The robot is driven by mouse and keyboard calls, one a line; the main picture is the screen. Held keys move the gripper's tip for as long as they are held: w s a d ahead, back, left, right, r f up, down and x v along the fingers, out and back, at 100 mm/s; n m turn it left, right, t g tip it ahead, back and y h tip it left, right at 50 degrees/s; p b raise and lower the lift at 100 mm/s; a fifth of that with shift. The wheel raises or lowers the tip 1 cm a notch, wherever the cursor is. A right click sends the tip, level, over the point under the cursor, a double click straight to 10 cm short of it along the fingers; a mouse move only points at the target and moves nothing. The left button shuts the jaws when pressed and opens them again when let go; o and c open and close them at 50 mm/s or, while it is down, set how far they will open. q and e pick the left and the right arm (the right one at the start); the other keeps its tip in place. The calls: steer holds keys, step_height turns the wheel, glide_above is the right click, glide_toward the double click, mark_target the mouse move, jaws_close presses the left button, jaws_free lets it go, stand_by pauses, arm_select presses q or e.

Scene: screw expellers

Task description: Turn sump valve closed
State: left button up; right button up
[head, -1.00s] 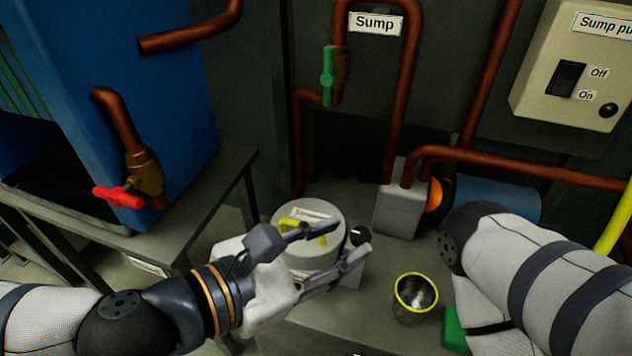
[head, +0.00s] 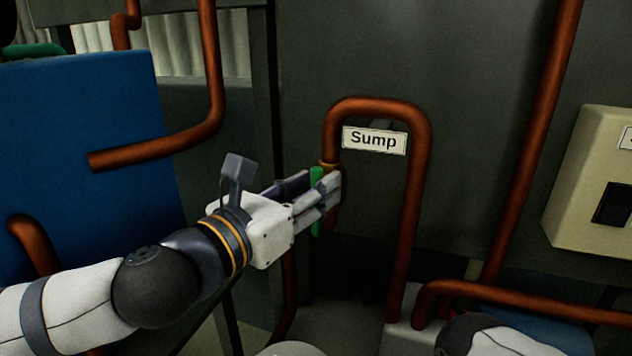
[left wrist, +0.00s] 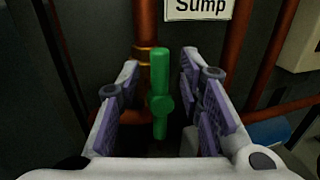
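The sump valve has a green handle (head: 316,176) that stands upright, in line with the copper pipe. It sits below and left of the "Sump" sign (head: 374,140). My left gripper (head: 322,190) is at the valve, with its fingers on either side of the handle. In the left wrist view the green handle (left wrist: 160,92) stands between the open purple-padded fingers, with a gap on each side. The brass valve body (head: 331,170) is partly hidden by my fingers. My right gripper is out of view; only part of my right arm shows at the bottom.
A copper pipe (head: 417,200) loops over the sign and runs down its right side. A blue tank (head: 90,150) with copper pipes stands at the left. A beige switch box (head: 590,180) is on the wall at the right. The wall around the sign is clear.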

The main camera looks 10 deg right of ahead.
arm_select(q)
steer(key=shift+x, duration=0.8)
jaws_close()
